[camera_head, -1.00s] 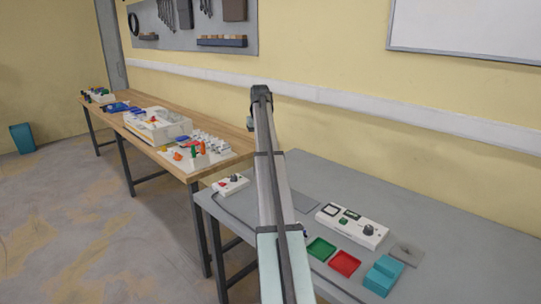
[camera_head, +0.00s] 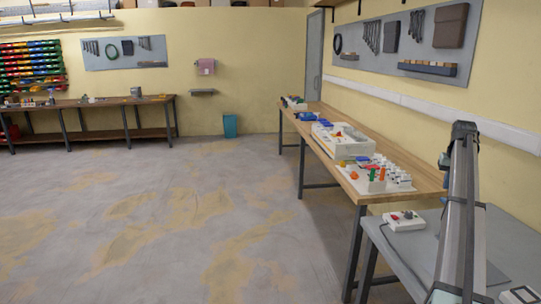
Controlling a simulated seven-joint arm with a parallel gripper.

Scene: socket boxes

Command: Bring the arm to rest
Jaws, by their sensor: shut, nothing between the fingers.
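My arm (camera_head: 465,215) rises from the lower right of the head view, over the grey table (camera_head: 384,247). Its dark upper end (camera_head: 463,130) stands in front of the wall rail, with a small part showing just left of and below it. I cannot make out gripper fingers. The arm hides part of the grey table and whatever lies behind it.
A small white box with a red part (camera_head: 404,221) sits on the grey table, left of my arm. A wooden bench (camera_head: 427,187) holds a white tray and several small parts. A white device (camera_head: 520,295) shows at the lower right corner. The floor (camera_head: 150,230) at left is clear.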

